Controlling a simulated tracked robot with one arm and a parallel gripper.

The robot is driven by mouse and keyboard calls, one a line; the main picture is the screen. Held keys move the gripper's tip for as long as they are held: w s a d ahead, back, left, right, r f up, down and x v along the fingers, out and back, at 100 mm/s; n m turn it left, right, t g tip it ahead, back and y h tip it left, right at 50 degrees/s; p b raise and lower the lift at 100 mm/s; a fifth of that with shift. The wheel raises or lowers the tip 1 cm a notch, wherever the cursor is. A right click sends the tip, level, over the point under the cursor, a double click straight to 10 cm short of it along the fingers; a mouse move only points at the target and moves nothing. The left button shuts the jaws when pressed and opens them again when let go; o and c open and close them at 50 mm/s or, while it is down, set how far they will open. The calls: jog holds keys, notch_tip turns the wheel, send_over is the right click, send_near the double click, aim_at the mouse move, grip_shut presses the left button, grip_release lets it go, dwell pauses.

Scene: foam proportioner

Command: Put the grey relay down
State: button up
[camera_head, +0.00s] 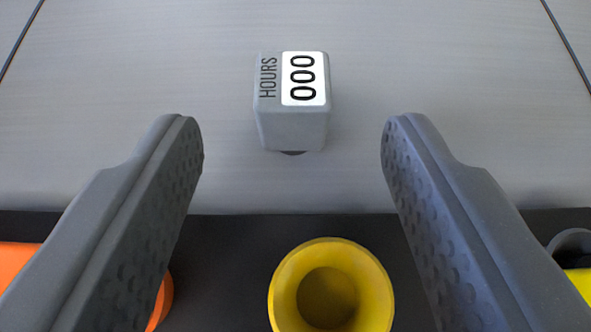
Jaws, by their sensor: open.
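A small grey block (292,127) stands out on the grey surface at the upper middle of the view. Its top face reads "HOURS" beside a white panel with "000". It is the only grey block in view, and I cannot tell for sure that it is the relay. My gripper (292,135) is open, with one dark grey textured finger on each side of the block in the picture. Neither finger appears to touch it, and nothing is held between them.
A yellow round cup-like part (331,255) with a hollow centre is at the bottom middle, on a black strip (225,265). An orange part (20,262) shows at lower left. A yellow part with a dark ring (574,244) shows at lower right. The grey panel (430,60) around the block is clear.

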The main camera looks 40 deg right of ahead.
jog(key=shift+v, duration=1.75)
